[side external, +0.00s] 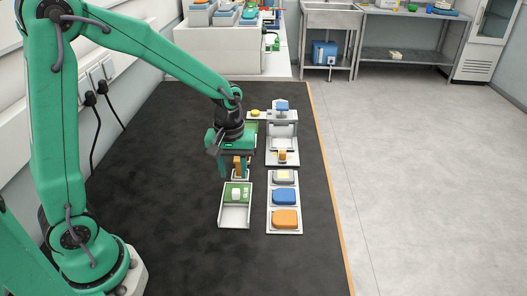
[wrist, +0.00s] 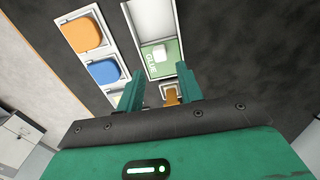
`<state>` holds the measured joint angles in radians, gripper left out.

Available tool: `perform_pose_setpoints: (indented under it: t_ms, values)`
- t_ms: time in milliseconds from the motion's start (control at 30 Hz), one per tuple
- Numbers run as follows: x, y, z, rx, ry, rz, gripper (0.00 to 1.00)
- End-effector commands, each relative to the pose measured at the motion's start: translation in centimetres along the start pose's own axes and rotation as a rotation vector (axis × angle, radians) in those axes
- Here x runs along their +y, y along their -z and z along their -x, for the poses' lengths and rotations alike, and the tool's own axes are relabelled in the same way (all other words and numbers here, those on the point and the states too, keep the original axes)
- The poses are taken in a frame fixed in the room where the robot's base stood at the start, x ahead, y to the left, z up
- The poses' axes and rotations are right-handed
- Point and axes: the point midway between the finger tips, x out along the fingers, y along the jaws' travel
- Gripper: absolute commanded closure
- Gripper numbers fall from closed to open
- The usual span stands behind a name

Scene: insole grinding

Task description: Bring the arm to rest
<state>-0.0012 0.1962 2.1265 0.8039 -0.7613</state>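My gripper (side external: 236,172) is at the end of the green arm, low over the dark bench, near the far end of a white tray (side external: 236,217). In the wrist view its two green fingers (wrist: 158,76) stand well apart with a gap between them. A small orange-brown piece (wrist: 171,96) on a pale holder shows beyond the gap; in the side view the piece (side external: 239,167) is just under my gripper. Whether a finger touches it I cannot tell. Nothing is seen clamped.
A white rack (side external: 299,211) with grey, blue (side external: 284,197) and orange (side external: 285,218) pads lies right of the tray. The tray holds a green card with a white block (side external: 236,194). A white fixture (side external: 282,146) stands behind the rack. The near bench is clear.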

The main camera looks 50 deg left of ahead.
Motion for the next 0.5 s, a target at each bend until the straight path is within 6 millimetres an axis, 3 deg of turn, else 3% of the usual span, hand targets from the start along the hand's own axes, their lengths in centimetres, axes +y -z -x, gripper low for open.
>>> perform_pose_setpoints:
  t_ms: [500]
  values:
    - [-2.9, -3.0, 7.6, 0.140, -0.102, -0.265, 0.64]
